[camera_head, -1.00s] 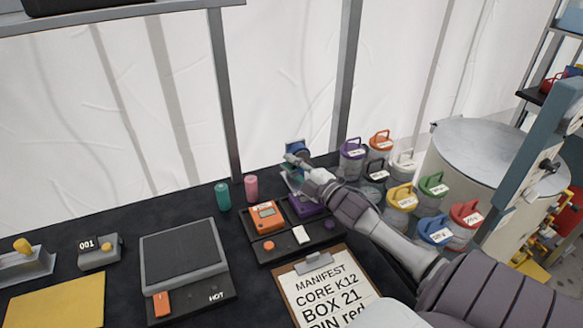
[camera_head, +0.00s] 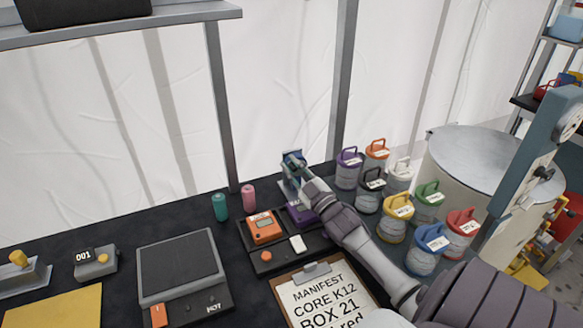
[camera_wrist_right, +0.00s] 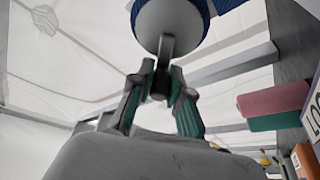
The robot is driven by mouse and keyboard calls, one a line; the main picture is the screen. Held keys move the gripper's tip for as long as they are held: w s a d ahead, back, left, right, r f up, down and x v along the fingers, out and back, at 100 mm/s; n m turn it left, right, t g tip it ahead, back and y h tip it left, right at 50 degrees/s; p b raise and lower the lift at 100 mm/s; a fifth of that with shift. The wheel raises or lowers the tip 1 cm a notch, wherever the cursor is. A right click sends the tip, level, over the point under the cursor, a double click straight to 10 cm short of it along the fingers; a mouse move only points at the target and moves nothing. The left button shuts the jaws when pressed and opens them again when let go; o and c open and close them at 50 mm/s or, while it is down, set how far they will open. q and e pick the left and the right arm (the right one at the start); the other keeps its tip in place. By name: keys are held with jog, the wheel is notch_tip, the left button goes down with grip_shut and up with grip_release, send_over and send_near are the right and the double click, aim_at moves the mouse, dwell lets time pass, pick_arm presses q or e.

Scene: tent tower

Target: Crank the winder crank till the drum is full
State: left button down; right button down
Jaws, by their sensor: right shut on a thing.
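The winder (camera_head: 291,158) stands at the back of the dark table, a small unit with a blue drum. In the right wrist view the drum (camera_wrist_right: 228,5) shows blue behind a pale grey disc. A grey crank (camera_wrist_right: 166,46) hangs down from that disc. My right gripper (camera_wrist_right: 162,84) is shut on the lower end of the crank. In the head view my right gripper (camera_head: 304,178) is in front of the winder and hides part of it. How full the drum is cannot be told. My left gripper is not in view.
Several lidded jars (camera_head: 396,213) stand right of my arm. Teal (camera_head: 220,207) and pink (camera_head: 248,198) cylinders stand left of the winder. A tray with an orange meter (camera_head: 263,228), a clipboard (camera_head: 325,300), a hot plate (camera_head: 180,267) and a counter reading 001 (camera_head: 97,262) are nearer.

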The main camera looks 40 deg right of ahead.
dwell(0.4)
jog(key=c, duration=1.1)
grip_release()
jog(key=shift+s+f, duration=0.15)
jog(key=shift+s, duration=0.15)
jog(key=s, duration=1.2)
jog(key=shift+s+a, duration=0.25)
jog(key=shift+a, duration=0.2)
